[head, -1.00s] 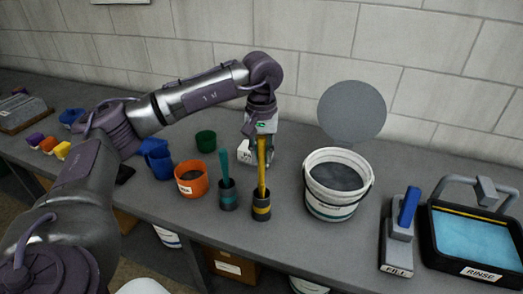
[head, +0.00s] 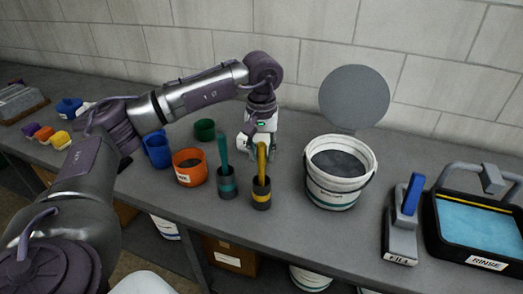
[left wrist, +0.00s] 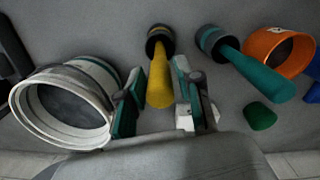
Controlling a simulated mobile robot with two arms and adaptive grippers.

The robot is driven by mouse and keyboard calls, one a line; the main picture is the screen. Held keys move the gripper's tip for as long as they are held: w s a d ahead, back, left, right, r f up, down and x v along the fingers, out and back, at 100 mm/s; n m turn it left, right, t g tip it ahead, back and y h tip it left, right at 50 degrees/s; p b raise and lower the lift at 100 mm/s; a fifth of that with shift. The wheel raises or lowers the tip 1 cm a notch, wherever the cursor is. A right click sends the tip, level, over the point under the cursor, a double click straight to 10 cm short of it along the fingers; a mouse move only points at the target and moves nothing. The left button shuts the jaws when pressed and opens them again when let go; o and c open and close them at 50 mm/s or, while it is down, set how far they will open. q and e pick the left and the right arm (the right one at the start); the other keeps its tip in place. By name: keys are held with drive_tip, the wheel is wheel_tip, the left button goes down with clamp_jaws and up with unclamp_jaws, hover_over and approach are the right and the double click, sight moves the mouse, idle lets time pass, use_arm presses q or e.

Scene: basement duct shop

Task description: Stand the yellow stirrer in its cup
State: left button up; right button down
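The yellow stirrer (head: 262,160) stands in the dark cup with a yellow band (head: 261,200), handle up and leaning slightly. In the left wrist view its thick yellow handle (left wrist: 160,85) points toward my gripper, its lower end inside the cup (left wrist: 160,39). My left gripper (head: 257,150) is just behind the handle in the head view. In the left wrist view its two fingers (left wrist: 160,105) are spread well apart, with clear gaps to the handle on both sides. The stirrer's lower end is hidden in the cup. My right gripper is in neither view.
A teal stirrer (head: 224,153) stands in a teal-banded cup (head: 228,187) close on the left. An orange tub (head: 188,174), blue container (head: 157,150) and green cup (head: 204,130) are farther left. A white bucket (head: 334,192) stands right, then the FILL tool (head: 402,230) and RINSE tray (head: 478,259).

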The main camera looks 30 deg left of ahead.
use_arm(q)
drive_tip(key=shift+o, duration=0.9)
wheel_tip(320, 180, up, 12)
drive_tip(key=shift+f, duration=0.1)
idle(0.6)
